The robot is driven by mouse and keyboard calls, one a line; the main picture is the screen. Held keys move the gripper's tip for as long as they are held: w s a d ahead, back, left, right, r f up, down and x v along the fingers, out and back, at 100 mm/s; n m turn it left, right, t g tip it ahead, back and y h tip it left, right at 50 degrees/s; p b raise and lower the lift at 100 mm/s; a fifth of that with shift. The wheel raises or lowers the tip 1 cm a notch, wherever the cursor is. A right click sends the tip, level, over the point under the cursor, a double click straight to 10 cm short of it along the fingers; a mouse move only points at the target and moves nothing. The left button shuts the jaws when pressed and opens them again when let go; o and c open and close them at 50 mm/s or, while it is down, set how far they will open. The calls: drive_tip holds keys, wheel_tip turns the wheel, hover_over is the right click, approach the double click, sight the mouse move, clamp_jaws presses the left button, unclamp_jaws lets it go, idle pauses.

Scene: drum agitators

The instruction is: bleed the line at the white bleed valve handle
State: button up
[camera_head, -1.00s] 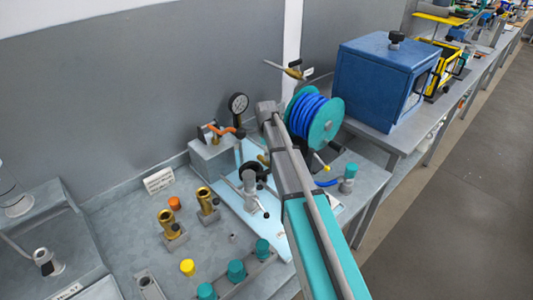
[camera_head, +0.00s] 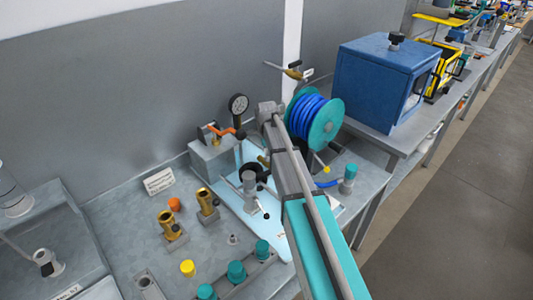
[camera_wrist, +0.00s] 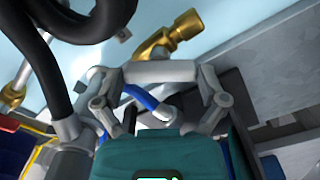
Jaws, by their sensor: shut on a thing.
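In the wrist view my gripper (camera_wrist: 160,73) is shut, its grey fingers meeting in a bar across the upper middle. The white bleed valve handle is mostly hidden by the fingers; a small white part (camera_wrist: 95,74) shows beside the left fingertip. A brass fitting (camera_wrist: 165,40) lies just beyond the fingertips, over the pale blue mat. In the head view my arm covers the gripper and the handle, so the exact grip cannot be seen there.
A pressure gauge (camera_head: 238,103), an orange-handled valve (camera_head: 222,130) and a blue hose reel (camera_head: 316,118) stand around my arm. Thick black hose (camera_wrist: 68,60) is close at left in the wrist view. Brass fittings (camera_head: 207,204) and teal caps (camera_head: 237,271) stand at the front.

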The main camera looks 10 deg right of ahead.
drive_tip(key=n, duration=0.6)
drive_tip(key=shift+n, duration=0.4)
idle(0.3)
drive_tip(key=o, duration=0.8)
drive_tip(key=shift+m, duration=0.3)
